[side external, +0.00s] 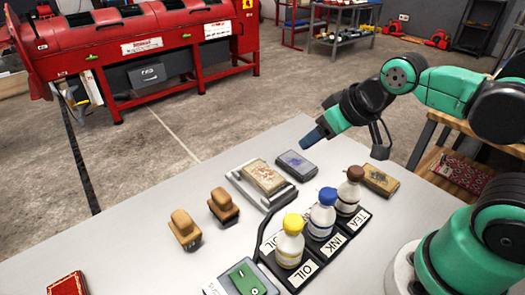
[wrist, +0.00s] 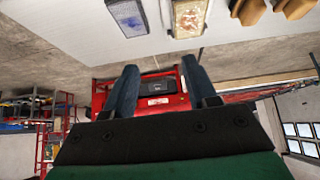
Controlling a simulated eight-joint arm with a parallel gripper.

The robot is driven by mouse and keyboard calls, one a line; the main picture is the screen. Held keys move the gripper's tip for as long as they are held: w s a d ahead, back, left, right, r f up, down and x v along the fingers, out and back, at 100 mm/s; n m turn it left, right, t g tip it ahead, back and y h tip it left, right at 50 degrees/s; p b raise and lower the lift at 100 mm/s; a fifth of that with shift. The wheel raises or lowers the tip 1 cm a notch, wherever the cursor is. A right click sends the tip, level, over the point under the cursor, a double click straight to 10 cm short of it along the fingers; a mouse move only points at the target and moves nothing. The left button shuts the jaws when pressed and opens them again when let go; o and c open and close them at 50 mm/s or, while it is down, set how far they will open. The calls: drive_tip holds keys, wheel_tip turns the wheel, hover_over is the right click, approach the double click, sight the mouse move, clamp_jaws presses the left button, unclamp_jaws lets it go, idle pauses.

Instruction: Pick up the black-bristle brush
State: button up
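Two wooden-handled brushes stand on the grey table, a nearer one (side external: 184,229) and a farther one (side external: 222,206). Both have dark undersides; I cannot tell for sure which has the black bristles. In the wrist view the brushes are cut off at the top right, one (wrist: 249,11) beside the other (wrist: 294,7). My gripper (side external: 314,139) is raised above the table's far side, right of the brushes and apart from them. In the wrist view my gripper (wrist: 158,63) has its two blue fingers spread with nothing between them.
A rug sample on a grey tray (side external: 287,197), a blue-patterned block (side external: 296,163) and a tan block (side external: 379,180) lie nearby. A black caddy (side external: 303,271) holds yellow-, blue- and brown-capped bottles. A green-topped box (side external: 248,279) and red block (side external: 67,284) are at the front. Table around the brushes is clear.

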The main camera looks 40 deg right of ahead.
drive_tip(key=o, duration=0.4)
drive_tip(key=shift+o, duration=0.2)
drive_tip(key=g, duration=0.7)
approach(220, 192)
wheel_tip(220, 192, down, 7)
drive_tip(key=shift+d+r, duration=0.1)
drive_tip(key=shift+w+f, duration=0.1)
drive_tip(key=shift+f, duration=2.95)
